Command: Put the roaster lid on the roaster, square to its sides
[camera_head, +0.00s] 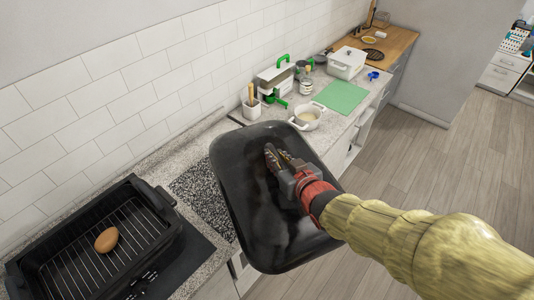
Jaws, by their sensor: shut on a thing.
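The roaster (160,246) is a black rectangular pan with a wire rack, at the lower left on the counter. It is uncovered, and a brown egg (106,240) lies on its rack. The roaster lid (240,180) is a large dark rounded rectangle in the middle of the view. My gripper (272,158) is shut on the lid and holds it up to the right of the roaster, tilted and apart from it. The lid hides part of the counter behind it. The exact grip point on the lid is hard to make out.
A speckled dark panel (200,198) lies between roaster and lid. Beyond the lid stand a white pot (306,117), a utensil holder (251,108), a green mat (342,96) and a white lidded box (347,62). The tiled wall borders the counter; open floor lies right.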

